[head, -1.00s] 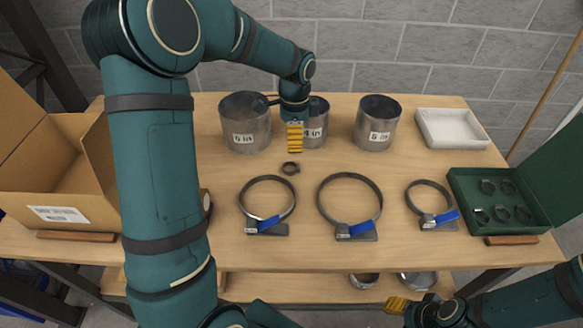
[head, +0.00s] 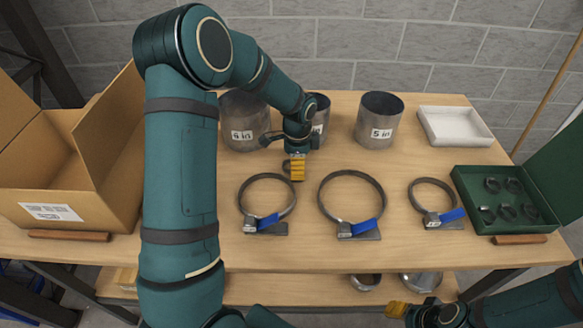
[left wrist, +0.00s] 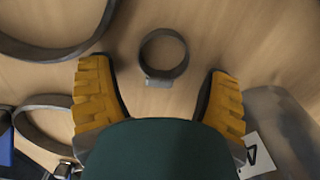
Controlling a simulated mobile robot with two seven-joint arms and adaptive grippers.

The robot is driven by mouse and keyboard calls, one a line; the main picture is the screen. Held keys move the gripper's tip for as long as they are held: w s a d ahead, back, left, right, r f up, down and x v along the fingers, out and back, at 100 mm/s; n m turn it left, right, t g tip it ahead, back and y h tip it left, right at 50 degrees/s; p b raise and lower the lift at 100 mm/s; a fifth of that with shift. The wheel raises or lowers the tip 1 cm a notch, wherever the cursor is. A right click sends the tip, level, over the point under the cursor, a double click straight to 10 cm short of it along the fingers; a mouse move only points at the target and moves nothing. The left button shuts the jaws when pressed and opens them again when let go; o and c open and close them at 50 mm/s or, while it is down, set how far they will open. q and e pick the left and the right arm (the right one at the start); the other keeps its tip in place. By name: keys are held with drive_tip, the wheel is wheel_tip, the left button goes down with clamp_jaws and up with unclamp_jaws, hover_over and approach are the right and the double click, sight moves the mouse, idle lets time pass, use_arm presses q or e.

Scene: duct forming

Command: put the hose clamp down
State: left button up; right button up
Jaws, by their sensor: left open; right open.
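The small hose clamp (left wrist: 158,82), a dark metal ring with a screw housing, lies flat on the wooden table between the open fingers of my left gripper (left wrist: 160,72) in the left wrist view. The clamp touches neither finger there. In the head view my left gripper (head: 298,170) hangs low over the table, pointing down, and hides most of the clamp. My right gripper (head: 400,308) is open and empty at the bottom, in front of the table.
Three larger ring clamps (head: 351,176) with blue handles lie in front. Metal ducts (head: 379,122) stand behind. A white tray (head: 455,128) is back right. A green case (head: 507,197) with several small clamps is at the right, a cardboard box (head: 52,165) at the left.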

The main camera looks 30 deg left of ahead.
use_arm(q)
drive_tip(key=c, duration=1.2)
drive_tip(key=shift+r, duration=0.1)
